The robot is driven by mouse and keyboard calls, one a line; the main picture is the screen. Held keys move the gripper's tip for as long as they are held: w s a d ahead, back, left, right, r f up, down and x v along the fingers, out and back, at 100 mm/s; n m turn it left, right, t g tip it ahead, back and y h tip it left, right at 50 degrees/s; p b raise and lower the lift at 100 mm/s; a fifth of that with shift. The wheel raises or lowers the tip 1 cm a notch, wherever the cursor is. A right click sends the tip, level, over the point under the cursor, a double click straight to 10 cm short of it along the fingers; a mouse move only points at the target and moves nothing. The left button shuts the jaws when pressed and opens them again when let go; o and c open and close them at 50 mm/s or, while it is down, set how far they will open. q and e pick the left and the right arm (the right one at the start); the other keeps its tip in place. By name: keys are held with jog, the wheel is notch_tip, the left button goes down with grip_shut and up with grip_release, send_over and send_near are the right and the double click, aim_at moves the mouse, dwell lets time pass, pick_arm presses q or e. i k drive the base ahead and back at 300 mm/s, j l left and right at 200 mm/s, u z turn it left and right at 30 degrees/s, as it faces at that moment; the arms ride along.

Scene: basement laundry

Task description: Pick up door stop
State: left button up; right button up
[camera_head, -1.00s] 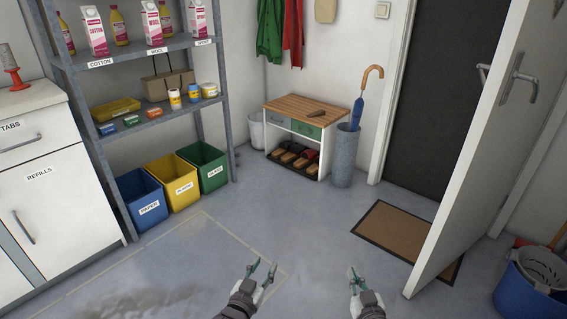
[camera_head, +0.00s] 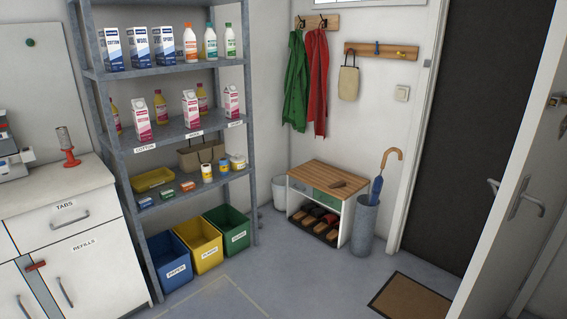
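A small brown elongated object (camera_head: 347,184) lies on top of the wooden bench (camera_head: 318,175) by the back wall. Its shape could fit a wooden door stop, but it is too small to be sure. No other object in view is clearly a door stop. Neither of my grippers is in view.
An umbrella stand (camera_head: 364,228) stands right of the bench, and a white bin (camera_head: 282,194) left of it. A doormat (camera_head: 412,299) lies by the open door (camera_head: 518,170). A loaded shelf (camera_head: 184,136) and a white cabinet (camera_head: 80,255) stand left. The middle floor is clear.

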aim_at(342, 183)
jog(key=i, duration=2.35)
jog(key=i+z, duration=0.15)
jog(key=i, duration=0.35)
jog(key=i+j+z, duration=0.1)
jog(key=i, duration=0.4)
jog(key=i+j+z, duration=0.15)
jog(key=i, duration=0.35)
jog(key=i+j+z, duration=0.1)
jog(key=i, duration=0.35)
jog(key=j, duration=0.1)
